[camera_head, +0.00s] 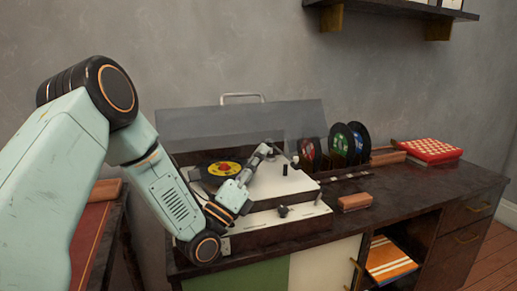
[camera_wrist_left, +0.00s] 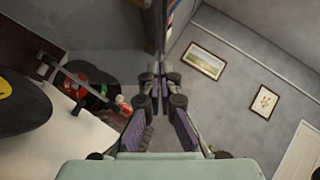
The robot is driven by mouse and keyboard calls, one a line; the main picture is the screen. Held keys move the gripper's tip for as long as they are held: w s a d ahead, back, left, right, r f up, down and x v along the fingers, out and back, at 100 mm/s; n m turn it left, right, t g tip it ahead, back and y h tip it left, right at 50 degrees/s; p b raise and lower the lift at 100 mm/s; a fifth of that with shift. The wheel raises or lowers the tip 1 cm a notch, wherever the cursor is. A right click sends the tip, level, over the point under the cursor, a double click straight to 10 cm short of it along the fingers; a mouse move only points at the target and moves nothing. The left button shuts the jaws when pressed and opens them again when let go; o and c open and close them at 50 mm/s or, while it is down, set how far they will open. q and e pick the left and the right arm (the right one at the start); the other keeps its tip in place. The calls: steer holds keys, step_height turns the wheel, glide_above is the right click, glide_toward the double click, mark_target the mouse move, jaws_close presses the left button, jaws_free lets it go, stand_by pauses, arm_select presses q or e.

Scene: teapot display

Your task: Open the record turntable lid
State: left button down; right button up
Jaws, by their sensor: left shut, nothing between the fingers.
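The turntable (camera_head: 262,222) has a pale deck and a dark wooden base and stands on the cabinet. Its smoky see-through lid (camera_head: 190,128) stands raised behind the deck, with a metal handle (camera_head: 242,96) along its top edge. A black record with a yellow label (camera_head: 224,168) lies on the deck. The record also shows at the left edge of the left wrist view (camera_wrist_left: 22,108). My left gripper (camera_head: 264,151) is shut and empty above the deck, in front of the raised lid. Its closed fingers also show in the left wrist view (camera_wrist_left: 155,86). My right gripper is not in view.
Several records (camera_head: 340,145) stand upright right of the turntable. A red-and-white box (camera_head: 430,150) lies farther right. A small brown block (camera_head: 354,202) is near the front edge. A dark shelf (camera_head: 400,9) hangs above. The cabinet top (camera_head: 430,190) is clear at right.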

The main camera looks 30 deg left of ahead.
arm_select(q)
steer(key=shift+r, duration=0.3)
steer(key=shift+w, duration=0.1)
